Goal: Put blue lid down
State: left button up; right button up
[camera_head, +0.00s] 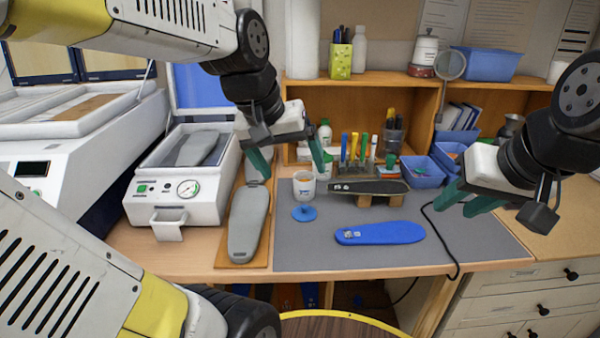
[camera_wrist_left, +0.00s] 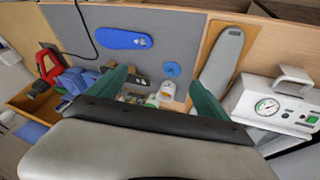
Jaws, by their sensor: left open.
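The blue lid (camera_head: 304,213), a small round disc, lies on the grey mat (camera_head: 300,250) in front of a white jar (camera_head: 304,186). The lid also shows in the left wrist view (camera_wrist_left: 172,69), apart from the fingers. My left gripper (camera_head: 290,160) is open and empty, its green fingers spread above and around the jar area in the head view; the left wrist view shows the same gap (camera_wrist_left: 160,90) with the jar between the fingers in the picture. My right gripper (camera_head: 466,199) is open and empty at the right, above the mat's right side.
A blue insole (camera_head: 380,233) lies on the mat right of the lid. A grey insole form (camera_head: 248,222) lies on a board at the left, beside a white press (camera_head: 177,190). Pens and blue bins stand behind.

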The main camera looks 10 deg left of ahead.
pick_arm(q)
jog(key=shift+m+t, duration=0.7)
jog(key=shift+m, duration=0.2)
jog(key=s, duration=0.5)
jog(key=shift+s+d+f, duration=0.15)
jog(key=shift+d, duration=0.15)
